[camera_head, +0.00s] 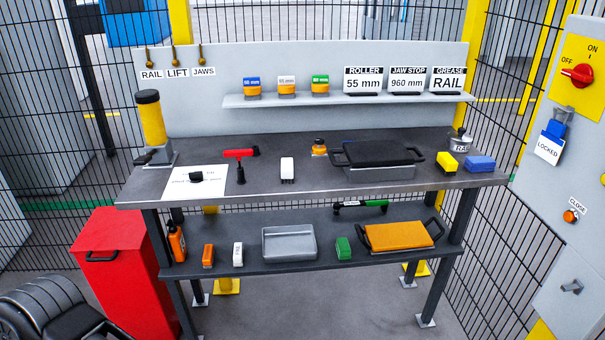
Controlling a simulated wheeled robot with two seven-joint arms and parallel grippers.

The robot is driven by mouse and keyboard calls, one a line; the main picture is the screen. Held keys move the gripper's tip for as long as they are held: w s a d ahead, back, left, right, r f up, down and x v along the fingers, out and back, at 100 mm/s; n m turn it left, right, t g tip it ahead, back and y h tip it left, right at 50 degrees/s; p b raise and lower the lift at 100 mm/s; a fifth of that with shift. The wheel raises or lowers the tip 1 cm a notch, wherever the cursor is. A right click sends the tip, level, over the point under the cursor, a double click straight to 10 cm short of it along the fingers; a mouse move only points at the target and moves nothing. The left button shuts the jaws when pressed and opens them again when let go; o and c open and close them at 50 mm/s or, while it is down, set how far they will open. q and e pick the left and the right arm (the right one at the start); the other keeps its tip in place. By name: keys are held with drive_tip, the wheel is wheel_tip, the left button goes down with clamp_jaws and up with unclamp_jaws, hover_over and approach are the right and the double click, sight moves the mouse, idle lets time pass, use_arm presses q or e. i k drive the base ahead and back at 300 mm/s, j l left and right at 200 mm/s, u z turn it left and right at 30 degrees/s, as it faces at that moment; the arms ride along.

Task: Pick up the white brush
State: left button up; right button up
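A small white block-shaped item (287,169) with a dark lower end stands on the middle of the dark tabletop, left of a grey box with a black lid. A second small white block-shaped item (238,254) with faint marks stands on the lower shelf, between an orange block and a grey tray. I cannot tell for sure from this view which of the two is the white brush; bristles are too small to make out. Neither is touched by anything. No fingertips of my left or right gripper can be made out.
The tabletop (255,193) also holds a red tool (240,158), a black-lidded grey box (378,170), and yellow (446,161) and blue (480,163) blocks. The lower shelf holds a grey tray (289,257) and an orange-topped tray (398,235). A red cabinet (118,280) stands at left.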

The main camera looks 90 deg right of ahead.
sight(287, 169)
drive_tip(key=z, duration=2.85)
drive_tip(key=i+l, duration=0.15)
drive_tip(key=i, duration=0.2)
drive_tip(key=i+l, duration=0.1)
drive_tip(key=i, duration=0.25)
drive_tip(key=i+u, duration=0.15)
drive_tip(key=u, duration=1.3)
